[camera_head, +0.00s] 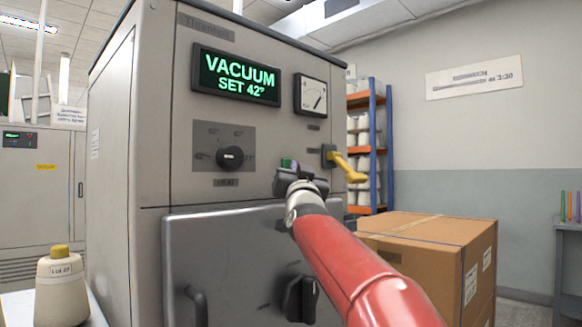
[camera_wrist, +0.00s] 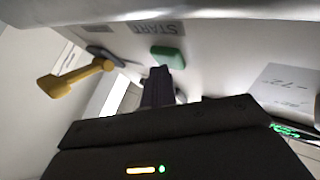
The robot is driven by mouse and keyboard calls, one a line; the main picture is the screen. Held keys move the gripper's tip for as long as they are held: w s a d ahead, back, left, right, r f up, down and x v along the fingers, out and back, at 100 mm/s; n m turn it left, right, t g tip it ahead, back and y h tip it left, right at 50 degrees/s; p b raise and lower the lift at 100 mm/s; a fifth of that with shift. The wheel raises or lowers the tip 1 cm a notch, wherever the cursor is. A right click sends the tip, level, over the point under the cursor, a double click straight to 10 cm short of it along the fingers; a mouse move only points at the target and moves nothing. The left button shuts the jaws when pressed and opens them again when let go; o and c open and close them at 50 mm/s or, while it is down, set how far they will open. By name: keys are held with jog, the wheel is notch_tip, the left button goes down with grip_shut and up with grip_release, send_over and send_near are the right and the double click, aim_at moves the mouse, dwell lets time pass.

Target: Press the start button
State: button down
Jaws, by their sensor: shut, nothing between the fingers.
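The green start button (camera_head: 286,162) shows on the front panel of the grey machine (camera_head: 150,120), just above and partly behind my dark gripper (camera_head: 289,173). In the wrist view the green button (camera_wrist: 168,56) sits beside a "START" label. My gripper's fingers (camera_wrist: 160,74) are shut with nothing between them, and their tips lie just below the button in that picture. A small distance seems to part the tips from it; I cannot tell whether they touch.
A yellow lever (camera_head: 347,168) sticks out right of the button. A black dial (camera_head: 230,157) is to its left, with a gauge (camera_head: 311,95) above. A dark knob (camera_head: 300,299) and a handle (camera_head: 196,305) are below. A cardboard box (camera_head: 430,255) stands at right.

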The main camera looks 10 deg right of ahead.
jog(key=shift+s+f, duration=0.1)
jog(key=shift+s+d+b, duration=0.5)
jog(key=shift+s+b, duration=0.1)
jog(key=shift+b, duration=0.15)
jog(key=shift+s, duration=0.1)
jog(key=s+d+b, duration=0.1)
jog(key=s+b, duration=0.1)
jog(key=s+d+b, duration=0.2)
jog(key=b, duration=0.1)
dwell(0.7)
